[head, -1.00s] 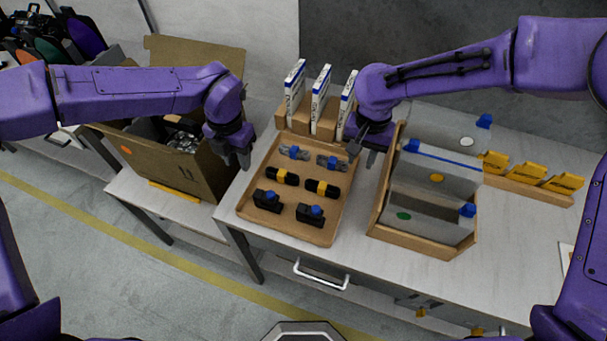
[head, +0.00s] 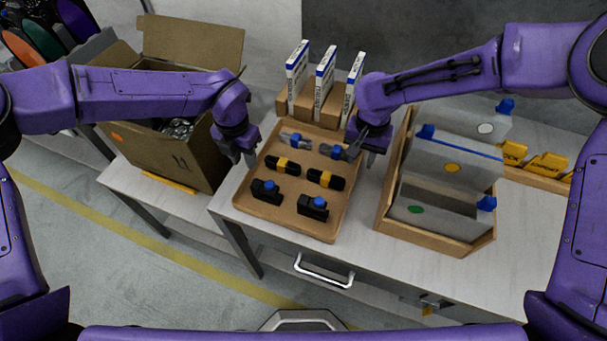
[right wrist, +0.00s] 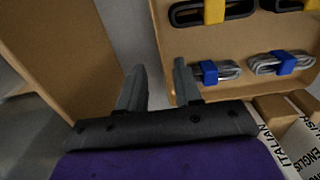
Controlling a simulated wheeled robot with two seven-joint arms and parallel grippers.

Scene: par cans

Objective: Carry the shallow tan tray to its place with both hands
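The shallow tan tray (head: 244,203) lies on the grey-white table, between the cardboard box and the divider crate. It holds two grey cable bundles with blue bands (head: 294,139), two black items with yellow bands (head: 283,166) and two black items with blue knobs (head: 265,190). My left gripper (head: 243,160) points down at the tray's left rim, fingers apart. My right gripper (head: 364,153) is at its right rim near the back. In the right wrist view my right gripper (right wrist: 159,78) has its fingers apart, one overlapping the tray's edge. Contact with the rim cannot be told.
A tan crate (head: 384,190) with grey dividers stands close right of the tray. White-blue boxes (head: 324,75) in a wooden holder stand behind it. An open cardboard box (head: 160,162) stands at left. Bare table (head: 350,250) lies in front.

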